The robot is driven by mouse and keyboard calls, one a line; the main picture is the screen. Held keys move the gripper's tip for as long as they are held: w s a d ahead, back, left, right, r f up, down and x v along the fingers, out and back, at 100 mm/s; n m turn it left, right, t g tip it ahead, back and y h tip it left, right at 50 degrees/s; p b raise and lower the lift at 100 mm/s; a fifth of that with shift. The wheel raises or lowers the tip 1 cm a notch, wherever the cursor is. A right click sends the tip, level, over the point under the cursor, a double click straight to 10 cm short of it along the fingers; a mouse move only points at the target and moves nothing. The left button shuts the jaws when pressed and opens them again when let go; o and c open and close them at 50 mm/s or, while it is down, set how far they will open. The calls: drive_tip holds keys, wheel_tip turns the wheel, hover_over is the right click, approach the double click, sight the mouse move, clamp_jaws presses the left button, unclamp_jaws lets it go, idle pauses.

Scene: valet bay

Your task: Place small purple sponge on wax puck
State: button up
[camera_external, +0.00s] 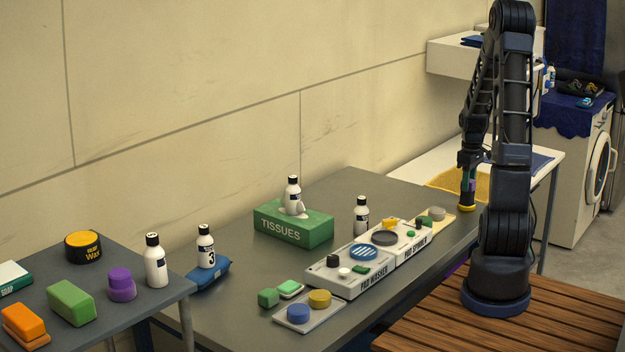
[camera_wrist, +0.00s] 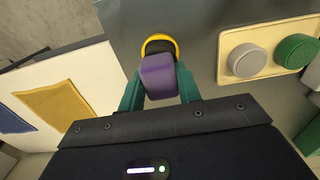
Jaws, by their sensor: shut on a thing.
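My gripper (camera_wrist: 160,92) is shut on the small purple sponge (camera_wrist: 160,76); its teal fingers sit on either side. In the external view the gripper (camera_external: 468,187) points down at the far right end of the grey table. A round yellow-and-black piece, which looks like the wax puck (camera_wrist: 160,43), lies just beyond and partly behind the sponge. In the external view this puck (camera_external: 467,208) shows directly under the gripper. I cannot tell whether the sponge touches it. A black tin with a yellow lid marked Wax (camera_external: 83,247) stands on the left table.
A tan tray (camera_wrist: 232,73) with grey and green round pads lies right of the sponge in the wrist view. A white surface with a yellow cloth (camera_wrist: 62,107) lies left. Pad washer (camera_external: 340,287), tissue box (camera_external: 292,229) and bottles stand farther along the grey table.

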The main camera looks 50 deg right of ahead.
drive_tip(key=shift+f, duration=0.15)
drive_tip(key=o, duration=0.9)
drive_tip(key=shift+o, duration=0.2)
wheel_tip(320, 180, up, 12)
drive_tip(key=w+a+r, duration=0.4)
drive_tip(key=a+r, duration=0.1)
drive_tip(key=a, duration=0.5)
drive_tip(key=a+r+t+h, duration=0.15)
drive_tip(key=a+r, duration=0.35)
drive_tip(key=a, duration=0.8)
drive_tip(key=s+a+r+t, duration=0.1)
drive_tip(key=s+a, duration=0.4)
drive_tip(key=a, duration=0.4)
drive_tip(key=s+a+r+t+y, duration=0.1)
drive_tip(key=s+a+r+t, duration=0.1)
drive_tip(key=s+a, duration=0.3)
drive_tip(key=a, duration=0.4)
drive_tip(key=shift+s, duration=0.3)
